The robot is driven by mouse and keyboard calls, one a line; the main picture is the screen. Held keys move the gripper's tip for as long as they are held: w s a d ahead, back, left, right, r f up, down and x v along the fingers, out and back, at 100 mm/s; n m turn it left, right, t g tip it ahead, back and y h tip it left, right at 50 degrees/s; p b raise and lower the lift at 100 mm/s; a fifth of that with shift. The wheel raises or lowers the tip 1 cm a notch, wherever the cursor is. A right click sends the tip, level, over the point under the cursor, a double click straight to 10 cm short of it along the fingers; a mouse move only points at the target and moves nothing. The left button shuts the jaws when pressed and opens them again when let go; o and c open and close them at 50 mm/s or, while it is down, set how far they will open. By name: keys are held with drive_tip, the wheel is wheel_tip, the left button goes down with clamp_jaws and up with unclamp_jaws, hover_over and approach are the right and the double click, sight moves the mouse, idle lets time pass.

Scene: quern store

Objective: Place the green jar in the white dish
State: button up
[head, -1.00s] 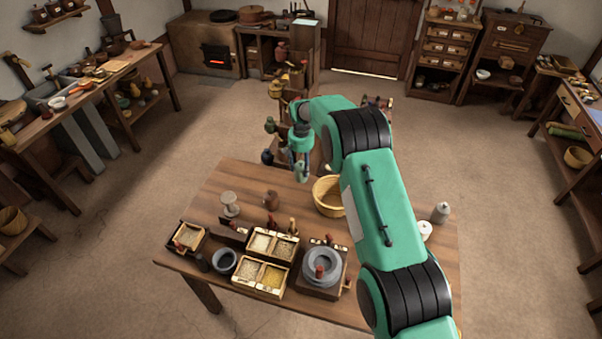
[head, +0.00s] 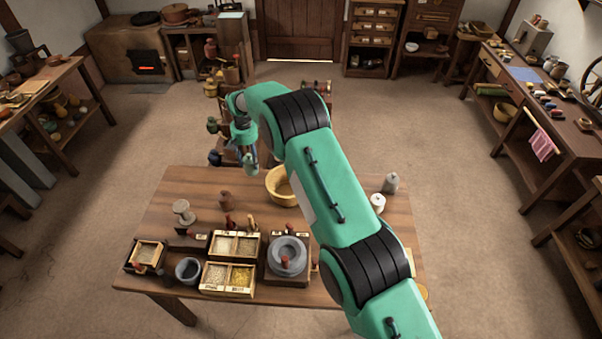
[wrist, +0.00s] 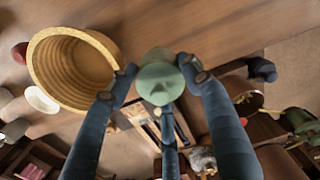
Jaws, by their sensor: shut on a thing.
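My gripper (head: 245,155) is shut on the green jar. The jar (wrist: 160,77) shows pale green between the dark blue fingers in the wrist view. In the head view the jar (head: 250,164) is a small green shape under the gripper. It is held up near the far edge of the central table, left of the yellow basket. A small white bowl (head: 411,47) stands on the cabinet at the back right, far from my gripper.
A cluttered bench (head: 545,110) lines the right wall. Open floor (head: 450,190) lies between them.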

sight(250, 154)
drive_tip(key=shift+r, duration=0.15)
drive_tip(key=r, duration=0.5)
drive_tip(key=shift+w+d, duration=0.1)
drive_tip(key=shift+d, duration=0.15)
drive_tip(key=s+d+m+b, duration=0.2)
drive_tip(key=s+d+m, duration=0.15)
drive_tip(key=d, duration=1.55)
drive_tip(key=s+d+m+b, duration=0.25)
drive_tip(key=s+d, duration=0.45)
drive_tip(key=d, duration=0.4)
drive_tip(key=s+d+m+b, duration=0.1)
drive_tip(key=s+d+m, duration=0.3)
drive_tip(key=s+d, duration=0.55)
wheel_tip(250, 154, down, 9)
drive_tip(key=w+d, duration=0.1)
drive_tip(key=shift+w+d+f, duration=0.15)
drive_tip(key=shift+w+d, duration=0.15)
drive_tip(key=shift+w, duration=0.05)
drive_tip(key=w+a+f+b, duration=0.1)
drive_tip(key=w, duration=1.5)
drive_tip(key=shift+a+f+b, duration=0.25)
drive_tip(key=shift+f+b, duration=0.05)
drive_tip(key=shift+b, duration=0.05)
